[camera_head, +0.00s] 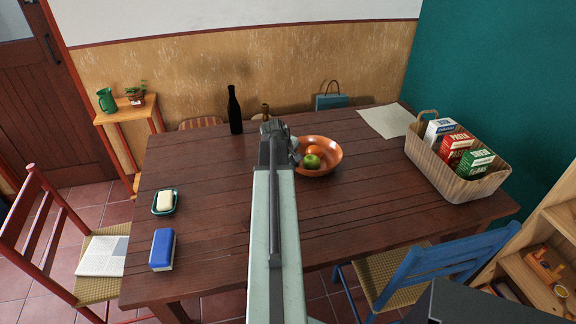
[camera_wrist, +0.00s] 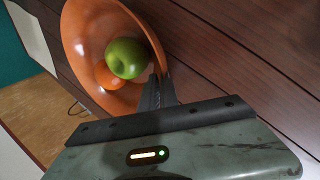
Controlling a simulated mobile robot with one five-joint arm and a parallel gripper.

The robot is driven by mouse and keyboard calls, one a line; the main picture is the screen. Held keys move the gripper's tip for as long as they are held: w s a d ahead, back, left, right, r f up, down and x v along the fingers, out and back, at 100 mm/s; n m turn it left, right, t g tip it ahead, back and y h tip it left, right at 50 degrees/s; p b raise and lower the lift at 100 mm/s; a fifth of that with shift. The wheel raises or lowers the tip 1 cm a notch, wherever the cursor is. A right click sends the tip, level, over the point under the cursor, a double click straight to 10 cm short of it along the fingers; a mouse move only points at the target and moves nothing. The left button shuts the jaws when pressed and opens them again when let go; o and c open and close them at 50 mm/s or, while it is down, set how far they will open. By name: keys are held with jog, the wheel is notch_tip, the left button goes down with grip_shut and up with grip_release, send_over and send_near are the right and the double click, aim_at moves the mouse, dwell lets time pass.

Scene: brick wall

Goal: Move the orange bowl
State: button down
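The orange bowl (camera_head: 327,146) stands on the dark wooden table, right of my arm in the head view. It holds a green apple (camera_head: 312,161) and an orange fruit (camera_head: 315,150). In the wrist view the bowl (camera_wrist: 85,45) fills the upper left, with the green apple (camera_wrist: 126,58) and the orange fruit (camera_wrist: 107,75) inside. My gripper (camera_wrist: 160,82) is at the bowl's rim, its narrow fingers close together over the rim edge. They look shut on the rim; the contact is partly hidden. In the head view my gripper (camera_head: 290,152) is at the bowl's left side.
The table (camera_head: 215,190) also bears a dark bottle (camera_head: 234,110), a soap dish (camera_head: 165,208), a blue sponge (camera_head: 162,250), a paper sheet (camera_head: 386,121) and a basket (camera_head: 448,180) of boxes at right. Table left of my arm is mostly clear. A blue chair (camera_head: 440,262) stands in front.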

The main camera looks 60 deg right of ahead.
jog(key=shift+s, duration=0.1)
jog(key=c, duration=1.5)
grip_release()
jog(key=shift+c, duration=0.2)
jog(key=shift+r, duration=0.1)
jog(key=p+v, duration=0.7)
jog(key=shift+a+r, duration=0.2)
jog(key=shift+r, duration=0.1)
